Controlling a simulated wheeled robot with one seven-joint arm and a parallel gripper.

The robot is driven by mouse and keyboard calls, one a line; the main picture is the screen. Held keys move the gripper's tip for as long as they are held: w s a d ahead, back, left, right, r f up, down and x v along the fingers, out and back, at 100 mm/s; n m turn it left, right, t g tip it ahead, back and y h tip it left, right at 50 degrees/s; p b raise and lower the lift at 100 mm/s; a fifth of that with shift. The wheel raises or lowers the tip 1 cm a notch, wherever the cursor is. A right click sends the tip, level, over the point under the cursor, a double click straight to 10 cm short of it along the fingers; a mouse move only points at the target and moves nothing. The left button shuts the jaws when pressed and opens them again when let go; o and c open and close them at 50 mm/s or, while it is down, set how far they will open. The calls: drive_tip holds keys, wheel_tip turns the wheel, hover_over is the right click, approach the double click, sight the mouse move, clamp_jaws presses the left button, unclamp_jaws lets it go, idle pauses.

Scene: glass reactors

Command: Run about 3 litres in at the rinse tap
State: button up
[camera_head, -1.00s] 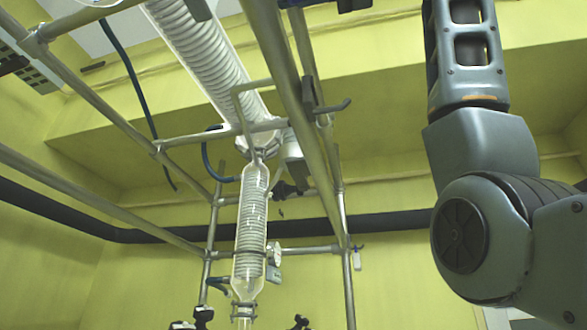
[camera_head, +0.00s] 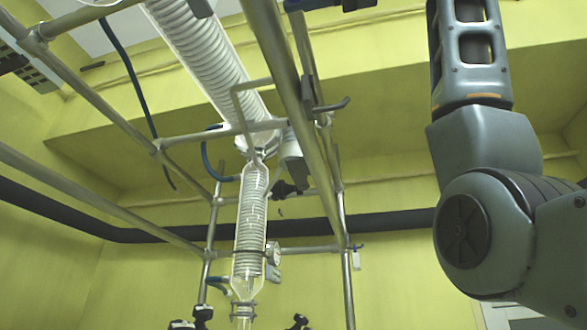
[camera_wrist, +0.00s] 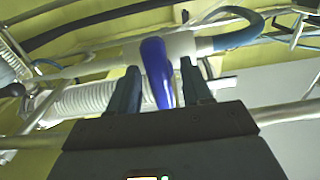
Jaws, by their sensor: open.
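A blue lever handle (camera_wrist: 158,72) shows in the wrist view, on a pale valve body (camera_wrist: 182,45) with a blue hose (camera_wrist: 238,36) at its right. It looks like the tap. My gripper (camera_wrist: 161,67) is open, one finger on each side of the lever. I cannot tell whether either finger touches it. In the head view my gripper is out of sight above the picture, and I cannot make out this lever there. Any display of litres is not readable.
In the head view, a large coiled glass condenser (camera_head: 200,55) and a smaller one (camera_head: 251,215) hang within a metal pipe frame (camera_head: 290,100). A dark pipe (camera_head: 385,221) runs along the yellow wall. Metal rods also lie close around my gripper in the wrist view.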

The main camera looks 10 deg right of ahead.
drive_tip(key=b+v, duration=0.1)
drive_tip(key=v, duration=0.6)
drive_tip(key=shift+w+a+r+p, duration=0.45)
drive_tip(key=shift+a+p, duration=0.25)
drive_tip(key=shift+a, duration=0.5)
drive_tip(key=shift+w+a+r+p, duration=0.4)
drive_tip(key=shift+a+p, duration=0.25)
drive_tip(key=shift+a, duration=0.55)
drive_tip(key=shift+w+a+r+p, duration=0.45)
drive_tip(key=shift+a+p, duration=0.25)
drive_tip(key=shift+a, duration=0.5)
clamp_jaws()
